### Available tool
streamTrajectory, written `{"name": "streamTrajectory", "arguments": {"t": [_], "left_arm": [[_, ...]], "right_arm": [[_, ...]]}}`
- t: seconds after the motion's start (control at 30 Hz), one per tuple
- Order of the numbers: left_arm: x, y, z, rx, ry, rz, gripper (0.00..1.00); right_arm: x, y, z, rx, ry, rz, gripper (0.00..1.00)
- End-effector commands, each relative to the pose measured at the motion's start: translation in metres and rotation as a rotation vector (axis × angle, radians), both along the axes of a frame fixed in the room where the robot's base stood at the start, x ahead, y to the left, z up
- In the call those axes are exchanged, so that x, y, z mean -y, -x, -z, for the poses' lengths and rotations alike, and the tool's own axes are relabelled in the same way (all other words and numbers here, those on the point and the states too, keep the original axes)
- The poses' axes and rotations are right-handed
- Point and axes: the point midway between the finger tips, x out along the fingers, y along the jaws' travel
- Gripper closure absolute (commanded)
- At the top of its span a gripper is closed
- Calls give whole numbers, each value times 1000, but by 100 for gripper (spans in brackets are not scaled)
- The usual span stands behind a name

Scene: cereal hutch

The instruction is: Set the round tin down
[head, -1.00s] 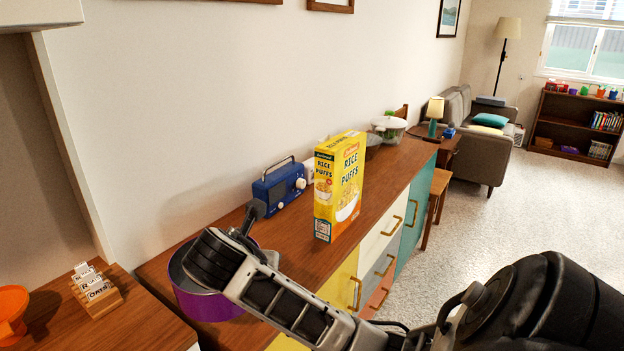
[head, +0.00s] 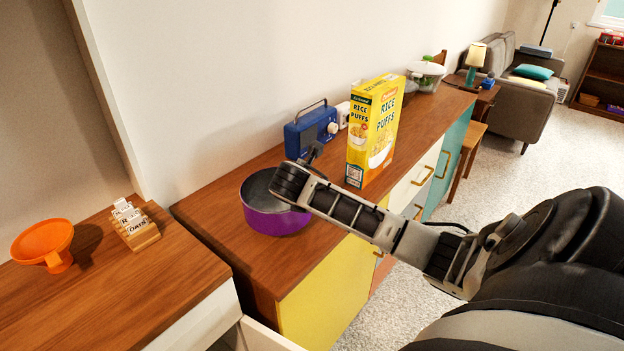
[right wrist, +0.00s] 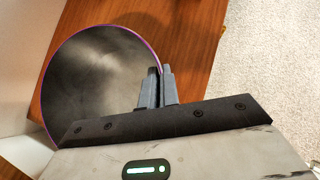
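The round tin (head: 272,222) is purple outside and grey inside, open at the top and upright. It is at the near end of the wooden sideboard (head: 250,275); I cannot tell whether its base touches the top. In the right wrist view the tin (right wrist: 95,85) fills the left half. My right gripper (right wrist: 158,74) has its two fingers close together on either side of the tin's rim. In the head view my arm covers part of the tin's right side and hides the fingers. My left gripper is not in view.
A blue radio (head: 311,130) and a yellow Rice Puffs box (head: 375,130) stand behind the tin on the sideboard. A nearer counter (head: 110,290) at left holds an orange funnel-shaped piece (head: 44,243) and a small tile rack (head: 135,226). Bare wood lies around the tin.

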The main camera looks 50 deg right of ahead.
Motion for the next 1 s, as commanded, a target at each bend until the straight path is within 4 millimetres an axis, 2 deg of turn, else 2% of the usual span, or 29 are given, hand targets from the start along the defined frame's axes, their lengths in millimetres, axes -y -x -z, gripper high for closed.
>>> {"name": "streamTrajectory", "arguments": {"t": [0.27,0.43,0.8,0.83,0.9,1.0], "left_arm": [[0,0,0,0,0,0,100],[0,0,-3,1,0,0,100],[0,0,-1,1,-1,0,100],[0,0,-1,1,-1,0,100],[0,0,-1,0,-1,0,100],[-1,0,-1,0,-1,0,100]], "right_arm": [[16,-6,23,-1,-1,0,100],[14,-6,45,0,-2,0,100],[15,-7,50,2,1,-1,100],[14,-6,51,1,0,-1,89],[14,-6,51,1,0,-1,73],[14,-6,50,1,0,-1,73]]}}
